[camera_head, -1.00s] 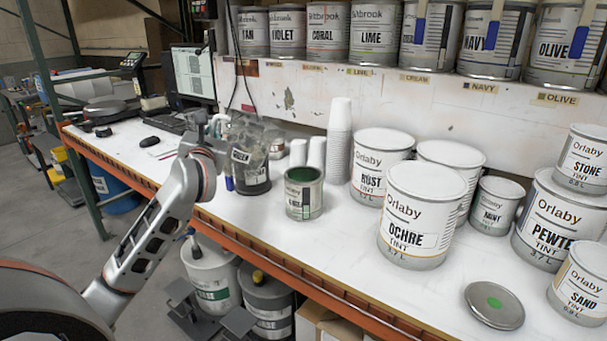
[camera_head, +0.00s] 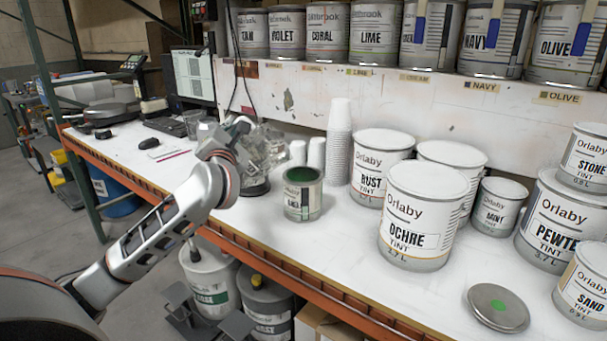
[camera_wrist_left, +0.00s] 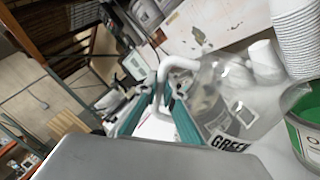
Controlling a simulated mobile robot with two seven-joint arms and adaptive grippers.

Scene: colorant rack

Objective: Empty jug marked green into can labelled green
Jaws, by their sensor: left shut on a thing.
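The jug (camera_head: 262,150) is clear, and the left wrist view shows its GREEN label (camera_wrist_left: 230,143). My left gripper (camera_head: 232,135) is shut on the jug's pale handle; its teal fingers (camera_wrist_left: 168,108) straddle the handle in the left wrist view. My right gripper is not in view.
White paper cups (camera_head: 339,140) are stacked behind the can. A lid with a green dot (camera_head: 498,307) lies near the front right. The bench in front of the can is clear.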

